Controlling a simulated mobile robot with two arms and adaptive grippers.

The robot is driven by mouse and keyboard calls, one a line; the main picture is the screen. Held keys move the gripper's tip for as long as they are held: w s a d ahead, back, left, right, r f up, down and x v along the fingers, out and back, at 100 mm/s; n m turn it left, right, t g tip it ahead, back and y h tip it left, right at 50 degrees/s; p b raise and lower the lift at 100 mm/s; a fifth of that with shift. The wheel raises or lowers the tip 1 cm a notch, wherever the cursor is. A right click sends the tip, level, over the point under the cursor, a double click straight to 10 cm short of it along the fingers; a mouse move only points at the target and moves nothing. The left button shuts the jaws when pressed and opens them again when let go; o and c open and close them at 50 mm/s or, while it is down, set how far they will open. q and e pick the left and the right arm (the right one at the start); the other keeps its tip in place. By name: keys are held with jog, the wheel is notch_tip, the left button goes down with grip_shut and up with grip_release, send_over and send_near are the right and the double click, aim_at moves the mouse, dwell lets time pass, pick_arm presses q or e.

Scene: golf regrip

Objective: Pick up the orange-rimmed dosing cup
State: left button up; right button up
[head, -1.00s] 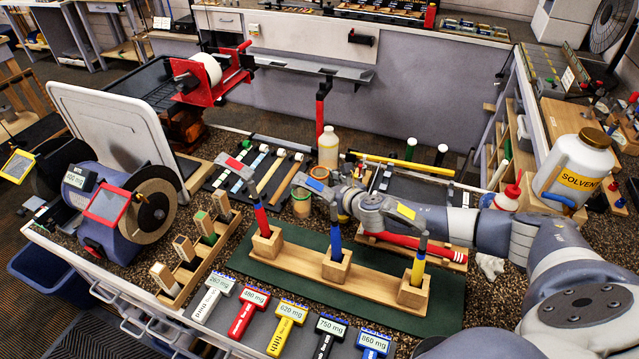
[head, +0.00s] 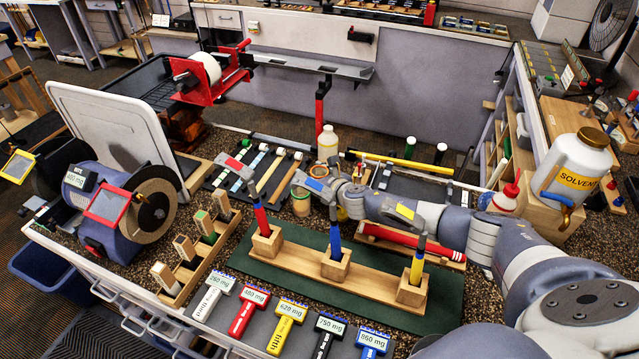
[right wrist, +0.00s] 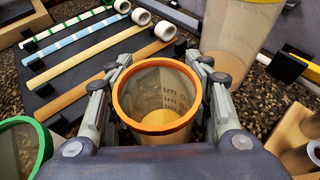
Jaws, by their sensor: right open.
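The orange-rimmed dosing cup (right wrist: 160,118) is a clear, open cup with dark markings on its wall. It stands upright in the middle of the right wrist view. My right gripper (right wrist: 162,68) is open, with one finger on each side of the cup, close to its rim. I cannot tell whether either finger touches it. My left gripper is not in view.
A green-rimmed cup (right wrist: 22,150) stands close on the left in the right wrist view. Grip sticks lie on a dark rack (right wrist: 75,100) beyond. Upright hammers stand in a wooden holder (head: 300,265) nearby.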

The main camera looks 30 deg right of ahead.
jog(key=c, duration=0.9)
jog(key=shift+r, duration=0.4)
notch_tip(320, 180, up, 17)
jog(key=shift+r+p, duration=0.1)
jog(key=shift+p, duration=0.95)
jog(key=shift+c, duration=0.2)
jog(key=shift+w, duration=0.1)
